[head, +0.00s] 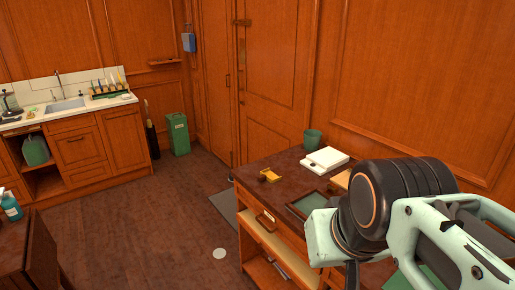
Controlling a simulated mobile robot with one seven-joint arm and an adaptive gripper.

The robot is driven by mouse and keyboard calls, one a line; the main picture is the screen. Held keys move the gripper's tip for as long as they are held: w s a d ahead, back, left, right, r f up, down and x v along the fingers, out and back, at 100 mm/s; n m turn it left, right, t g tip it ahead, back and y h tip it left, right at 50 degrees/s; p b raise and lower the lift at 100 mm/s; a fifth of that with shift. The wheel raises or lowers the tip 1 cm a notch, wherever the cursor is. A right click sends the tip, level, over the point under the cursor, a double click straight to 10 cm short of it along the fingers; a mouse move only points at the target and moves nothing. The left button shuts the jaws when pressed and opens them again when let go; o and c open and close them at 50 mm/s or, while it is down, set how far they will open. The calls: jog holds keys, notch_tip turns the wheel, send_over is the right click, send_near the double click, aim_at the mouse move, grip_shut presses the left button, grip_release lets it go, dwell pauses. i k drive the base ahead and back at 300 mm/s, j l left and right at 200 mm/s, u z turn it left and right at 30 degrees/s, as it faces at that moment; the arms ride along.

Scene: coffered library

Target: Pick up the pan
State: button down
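I cannot make out a pan anywhere in the head view. My mint and black arm fills the lower right and hides much of the dark-topped wooden cabinet (262,196) there. My gripper's fingers do not show, so I cannot see whether they hold anything.
On the cabinet are a green cup (312,139), a white box (325,159), a small yellow object (269,175) and a green-topped tray (308,203). A sink counter (38,118) stands at the back left, a green bin (178,134) beside it. The middle floor is mostly clear.

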aim_at(267, 174)
jog(key=i+z, duration=0.1)
jog(key=z, duration=0.5)
jog(key=i+j+z, duration=0.55)
jog(key=k+j, duration=0.1)
